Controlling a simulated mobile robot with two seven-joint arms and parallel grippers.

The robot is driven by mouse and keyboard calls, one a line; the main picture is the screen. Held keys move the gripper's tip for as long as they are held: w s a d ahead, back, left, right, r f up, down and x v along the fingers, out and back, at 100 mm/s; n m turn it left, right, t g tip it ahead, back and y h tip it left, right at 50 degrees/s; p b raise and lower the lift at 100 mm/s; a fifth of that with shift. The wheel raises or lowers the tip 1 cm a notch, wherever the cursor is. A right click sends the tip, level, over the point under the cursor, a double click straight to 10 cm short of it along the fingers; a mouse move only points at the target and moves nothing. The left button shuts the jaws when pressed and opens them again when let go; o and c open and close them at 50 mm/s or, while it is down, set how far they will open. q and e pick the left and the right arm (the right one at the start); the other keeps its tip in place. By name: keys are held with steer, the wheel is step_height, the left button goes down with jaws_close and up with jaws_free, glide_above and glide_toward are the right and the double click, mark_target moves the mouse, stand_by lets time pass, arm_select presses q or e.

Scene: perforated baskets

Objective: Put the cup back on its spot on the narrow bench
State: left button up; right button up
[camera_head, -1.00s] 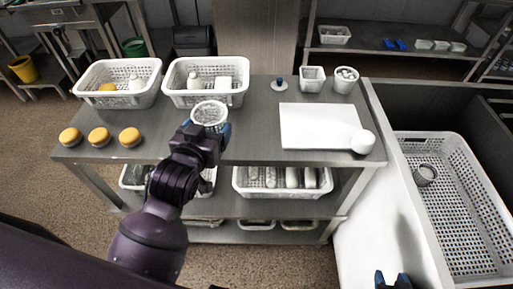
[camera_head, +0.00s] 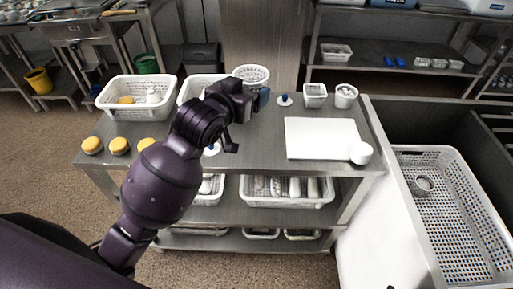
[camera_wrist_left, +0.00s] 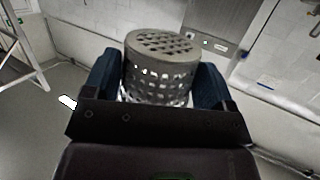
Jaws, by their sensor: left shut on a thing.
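The cup is a light, perforated round basket (camera_head: 251,74), held above the back of the steel bench (camera_head: 258,150). In the left wrist view, the perforated cup (camera_wrist_left: 160,65) sits between the blue fingers, its holed bottom facing the camera. My left gripper (camera_head: 262,96) is shut on it. A small white round thing (camera_head: 211,149) lies on the bench, partly hidden by my left arm; I cannot tell what it is. Only a tiny dark tip of my right gripper (camera_head: 390,287) shows at the bottom edge.
White perforated baskets (camera_head: 110,108) stand at the back left, one partly behind my arm. Several yellow-topped jars (camera_head: 119,146) stand in front. A white board (camera_head: 325,138), a small white round object (camera_head: 361,153) and two white containers (camera_head: 315,95) occupy the right. A large basket (camera_head: 440,215) lies in the sink.

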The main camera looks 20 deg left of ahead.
arm_select(q)
steer(key=shift+w+d+r+h, duration=0.1)
steer(key=shift+w+r+h, duration=0.2)
steer(key=shift+w+r, duration=0.35)
steer(key=shift+w+m+g+p, duration=0.3)
steer(key=f, duration=0.2)
steer(key=shift+w+d+f+h, duration=0.15)
steer(key=shift+w+f+h, duration=0.1)
steer(key=shift+f+h, duration=0.05)
steer(key=b, duration=0.3)
glide_above(253, 155)
step_height(253, 155, down, 15)
steer(key=shift+w+f, duration=0.1)
steer(key=shift+f, duration=0.75)
step_height(253, 155, down, 3)
steer(key=shift+f, duration=0.35)
steer(key=o, duration=0.8)
arm_select(e)
steer(key=f, duration=0.2)
steer(key=s+f, duration=0.1)
steer(key=shift+f, duration=0.35)
steer(key=shift+s+d, duration=0.1)
